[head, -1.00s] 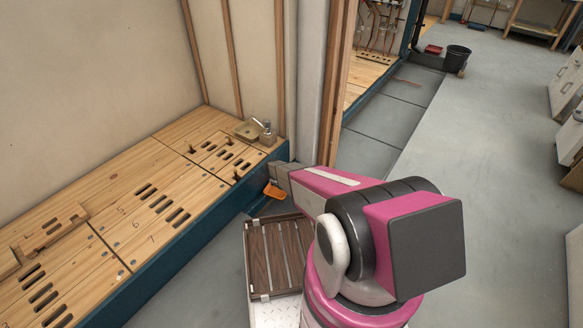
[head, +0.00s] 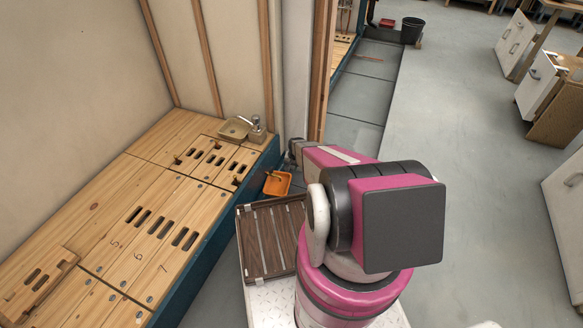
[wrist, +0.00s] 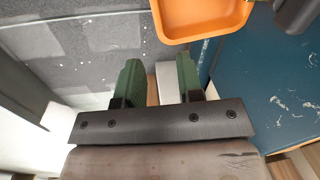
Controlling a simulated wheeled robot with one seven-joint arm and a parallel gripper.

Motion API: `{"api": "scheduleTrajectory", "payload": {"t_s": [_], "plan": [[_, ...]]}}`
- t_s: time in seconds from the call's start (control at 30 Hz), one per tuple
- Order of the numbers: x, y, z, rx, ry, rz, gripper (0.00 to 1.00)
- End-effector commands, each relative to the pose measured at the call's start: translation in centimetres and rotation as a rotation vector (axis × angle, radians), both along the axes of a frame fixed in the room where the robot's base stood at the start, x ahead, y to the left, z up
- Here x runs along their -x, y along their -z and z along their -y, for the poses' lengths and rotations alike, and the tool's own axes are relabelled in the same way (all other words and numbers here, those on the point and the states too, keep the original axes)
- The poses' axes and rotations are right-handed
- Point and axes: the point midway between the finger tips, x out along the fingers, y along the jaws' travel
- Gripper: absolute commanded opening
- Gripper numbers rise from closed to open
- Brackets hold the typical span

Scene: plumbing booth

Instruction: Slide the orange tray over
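The orange tray (head: 277,183) shows in the head view on the floor side of the teal-edged wooden platform, close to its wall and just beyond the slatted wooden rack. In the wrist view the orange tray (wrist: 203,20) is cut off by the top edge, ahead of the fingertips and slightly right. My gripper (wrist: 158,72) has two green fingers held apart, with nothing gripped between them. The fingers do not touch the tray in the picture. In the head view my arm hides most of the gripper. What the tray rests on is unclear.
The wooden platform (head: 95,215) with slots runs along the left, with a small sink (head: 236,129) and tap at its far end. A dark slatted rack (head: 268,240) lies beside my base. Open grey floor (head: 450,140) lies to the right, with white cabinets (head: 515,45) beyond.

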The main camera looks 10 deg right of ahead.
Motion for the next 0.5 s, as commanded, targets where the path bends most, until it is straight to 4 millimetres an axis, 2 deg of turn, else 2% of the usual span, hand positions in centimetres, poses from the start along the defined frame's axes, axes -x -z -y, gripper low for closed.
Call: {"api": "scheduleTrajectory", "payload": {"t_s": [0.27, 0.5], "plan": [[-0.1, 0.6, -0.1, 0.001, -0.003, 0.0, 0.34], [-0.2, 3.2, -0.3, 0.002, -0.003, -0.001, 0.34]]}}
